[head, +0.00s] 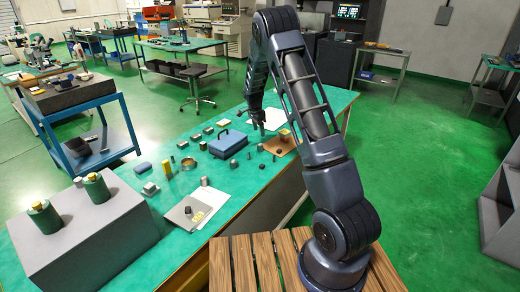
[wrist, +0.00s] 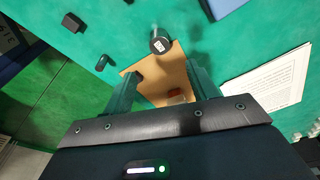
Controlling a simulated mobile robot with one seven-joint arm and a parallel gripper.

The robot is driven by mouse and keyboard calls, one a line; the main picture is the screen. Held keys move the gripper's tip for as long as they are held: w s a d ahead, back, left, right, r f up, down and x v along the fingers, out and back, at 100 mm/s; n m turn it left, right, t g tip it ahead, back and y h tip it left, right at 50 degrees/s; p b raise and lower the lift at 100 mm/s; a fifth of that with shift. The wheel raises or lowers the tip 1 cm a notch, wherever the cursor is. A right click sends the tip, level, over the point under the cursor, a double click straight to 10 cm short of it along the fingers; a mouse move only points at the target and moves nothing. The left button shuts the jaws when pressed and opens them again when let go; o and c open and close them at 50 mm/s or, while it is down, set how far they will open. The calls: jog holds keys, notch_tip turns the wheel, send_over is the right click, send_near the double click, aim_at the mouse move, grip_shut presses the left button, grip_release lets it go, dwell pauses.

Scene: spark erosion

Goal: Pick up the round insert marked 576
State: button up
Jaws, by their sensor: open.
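A dark round piece with a small white label on its end (wrist: 160,45) shows in the wrist view, just beyond my fingertips. The label is too small to read, so I cannot tell whether it says 576. My gripper (wrist: 163,82) is open, with its two fingers apart and nothing held between them. It hangs over a tan board (wrist: 150,72) on the green bench. In the head view my gripper (head: 257,124) is low above the bench, near the blue case (head: 228,144); I cannot make out the marked insert there.
A small dark block (wrist: 73,22) and a dark piece (wrist: 101,62) lie left of the fingers. A printed sheet (wrist: 268,88) lies right. Several small parts, a grey plate (head: 183,217) and a grey box with green-and-yellow cylinders (head: 85,222) occupy the bench.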

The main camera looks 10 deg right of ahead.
aim_at(260, 145)
jog(key=f, duration=0.5)
jog(key=shift+w+d+f, duration=0.15)
jog(key=shift+d+f, duration=0.1)
jog(key=shift+d, duration=0.1)
jog(key=shift+f, duration=2.65)
grip_shut()
jog(key=shift+r, duration=0.1)
